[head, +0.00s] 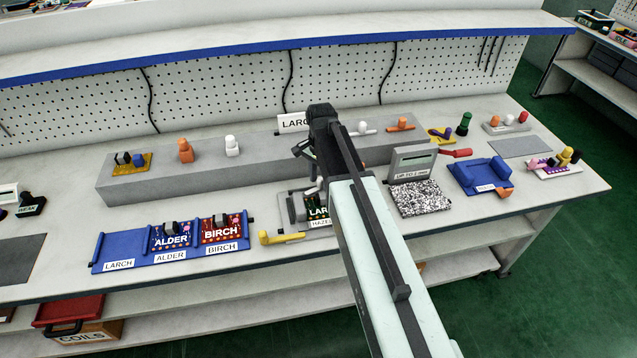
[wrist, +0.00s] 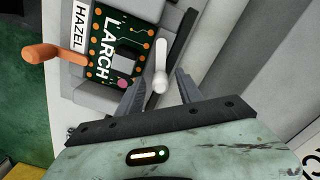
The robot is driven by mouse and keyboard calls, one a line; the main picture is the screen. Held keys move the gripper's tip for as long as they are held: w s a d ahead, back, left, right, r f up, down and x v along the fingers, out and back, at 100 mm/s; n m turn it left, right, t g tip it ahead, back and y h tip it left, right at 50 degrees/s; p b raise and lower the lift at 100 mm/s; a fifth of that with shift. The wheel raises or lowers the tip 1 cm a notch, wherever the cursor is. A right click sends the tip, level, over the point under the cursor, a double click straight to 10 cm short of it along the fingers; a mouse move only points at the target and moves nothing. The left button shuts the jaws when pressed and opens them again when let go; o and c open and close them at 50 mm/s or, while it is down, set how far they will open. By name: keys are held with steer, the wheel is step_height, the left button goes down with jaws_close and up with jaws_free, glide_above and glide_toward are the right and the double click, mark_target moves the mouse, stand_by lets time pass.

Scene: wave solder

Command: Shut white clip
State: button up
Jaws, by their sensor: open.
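The white clip (wrist: 161,62) shows in the wrist view as a slim bar with a rounded knob at its lower end. It lies along the right edge of the green LARCH board (wrist: 103,67), which sits in a grey holder labelled HAZEL. My gripper (wrist: 160,80) is open, and the clip's knob appears between its fingertips. I cannot tell whether either finger touches it. In the head view my gripper (head: 312,178) hangs over the holder (head: 293,208) and hides the clip. An orange clip (wrist: 45,54) sticks out from the holder's opposite side.
Left of the holder, a blue rack (head: 122,246) holds ALDER and BIRCH boards; its LARCH slot is empty. A grey ledge (head: 150,186) with knobs and clips stands behind. To the right are a grey device (head: 413,163) with a speckled pad and a blue fixture (head: 478,178).

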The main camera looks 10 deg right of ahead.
jaws_close()
steer(key=shift+a, duration=0.15)
steer(key=shift+w, duration=0.1)
steer(key=shift+w+n, duration=0.25)
steer(key=shift+n, duration=0.95)
steer(key=n, duration=0.3)
steer(key=w+a+n, duration=0.1)
steer(key=n, duration=0.4)
steer(key=shift+w+a, duration=0.2)
steer(key=shift+a, duration=0.15)
steer(key=shift+w+a+n, duration=0.1)
steer(key=shift+a+n, duration=0.2)
steer(key=shift+n, duration=0.6)
steer(key=shift+a+n, duration=0.25)
steer(key=shift+n, duration=0.65)
